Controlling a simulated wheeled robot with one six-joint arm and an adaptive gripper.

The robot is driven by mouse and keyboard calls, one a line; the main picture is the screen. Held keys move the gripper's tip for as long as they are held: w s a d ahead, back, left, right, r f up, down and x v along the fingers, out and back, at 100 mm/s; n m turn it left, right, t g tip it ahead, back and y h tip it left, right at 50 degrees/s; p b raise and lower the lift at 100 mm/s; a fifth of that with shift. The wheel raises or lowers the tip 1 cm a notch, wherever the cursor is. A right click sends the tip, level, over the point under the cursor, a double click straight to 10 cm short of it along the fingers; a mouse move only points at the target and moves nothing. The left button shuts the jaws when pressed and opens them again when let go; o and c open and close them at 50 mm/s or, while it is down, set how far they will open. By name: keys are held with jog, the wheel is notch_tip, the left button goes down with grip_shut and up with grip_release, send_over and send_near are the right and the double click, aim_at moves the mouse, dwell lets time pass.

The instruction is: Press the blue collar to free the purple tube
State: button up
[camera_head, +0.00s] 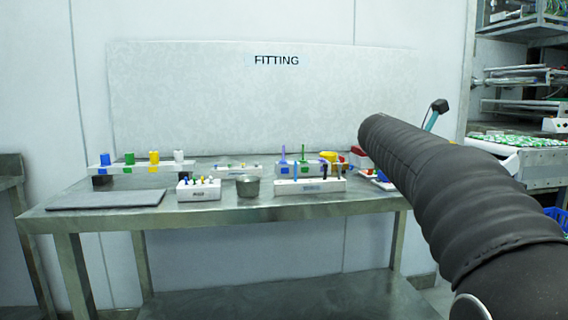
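A small upright purple tube (283,152) stands at the left end of a white block (312,170) towards the back of the steel table. A blue patch shows on the block's front below it. A collar at the tube's foot is too small to make out. A green upright piece (303,152) stands beside the tube. My arm in its black sleeve reaches in from the lower right and covers the table's right end. My gripper is not visible, so its state does not show.
The steel table (230,213) bears a grey mat (105,199), a rack with blue, green, yellow and white caps (130,168), a small white block (199,190), a metal cup (248,186) and a white tool holder (310,187). Yellow and red items stand right. The table's front middle is clear.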

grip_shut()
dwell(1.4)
